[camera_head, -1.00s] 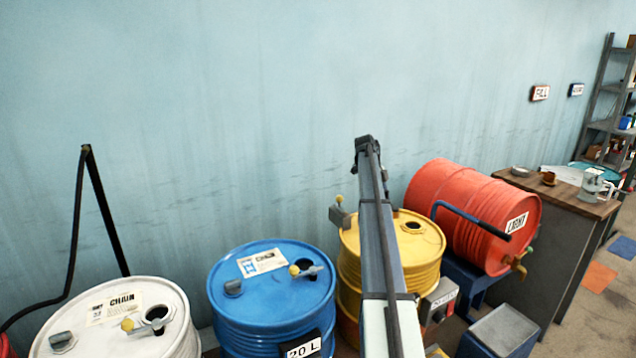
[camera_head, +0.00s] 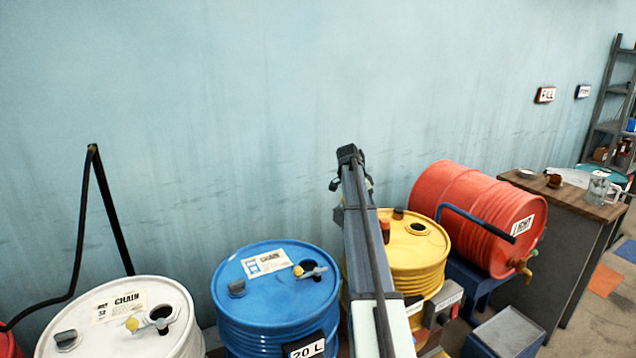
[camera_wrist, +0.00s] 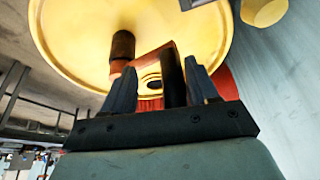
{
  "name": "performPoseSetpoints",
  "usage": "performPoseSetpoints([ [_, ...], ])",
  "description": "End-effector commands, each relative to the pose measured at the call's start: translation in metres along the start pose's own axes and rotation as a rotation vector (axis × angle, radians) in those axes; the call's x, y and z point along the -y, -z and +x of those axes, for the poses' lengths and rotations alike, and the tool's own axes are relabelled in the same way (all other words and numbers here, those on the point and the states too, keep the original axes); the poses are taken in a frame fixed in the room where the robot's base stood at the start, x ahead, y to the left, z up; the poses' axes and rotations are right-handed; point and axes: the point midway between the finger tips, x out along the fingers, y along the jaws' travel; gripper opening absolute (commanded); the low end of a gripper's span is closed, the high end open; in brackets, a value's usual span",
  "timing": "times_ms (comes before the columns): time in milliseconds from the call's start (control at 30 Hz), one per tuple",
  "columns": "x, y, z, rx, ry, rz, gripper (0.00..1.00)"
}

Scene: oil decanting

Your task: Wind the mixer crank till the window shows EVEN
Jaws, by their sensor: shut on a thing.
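The yellow drum (camera_head: 424,258) stands right of the blue drum, partly hidden behind my arm. Its yellow lid (camera_wrist: 70,35) fills the top of the wrist view. My gripper (camera_wrist: 160,65) is over this lid, its fingers around a dark upright bar, which looks like the crank handle (camera_wrist: 172,85). A brown post (camera_wrist: 122,45) stands beside the left finger. A grey box with a white label (camera_head: 448,300) sits on the drum's front, possibly the window. Its lettering is too small to read.
A blue drum (camera_head: 275,300) and a white drum (camera_head: 120,325) stand to the left. A wooden-topped counter (camera_head: 565,195) is further right.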

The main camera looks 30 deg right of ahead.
Motion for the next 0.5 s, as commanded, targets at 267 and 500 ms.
performPoseSetpoints([
  [267, -0.038, -0.025, -0.009, 0.000, -0.004, -0.010, 0.52],
  [500, -0.049, -0.025, -0.032, -0.003, -0.004, -0.002, 0.52],
])
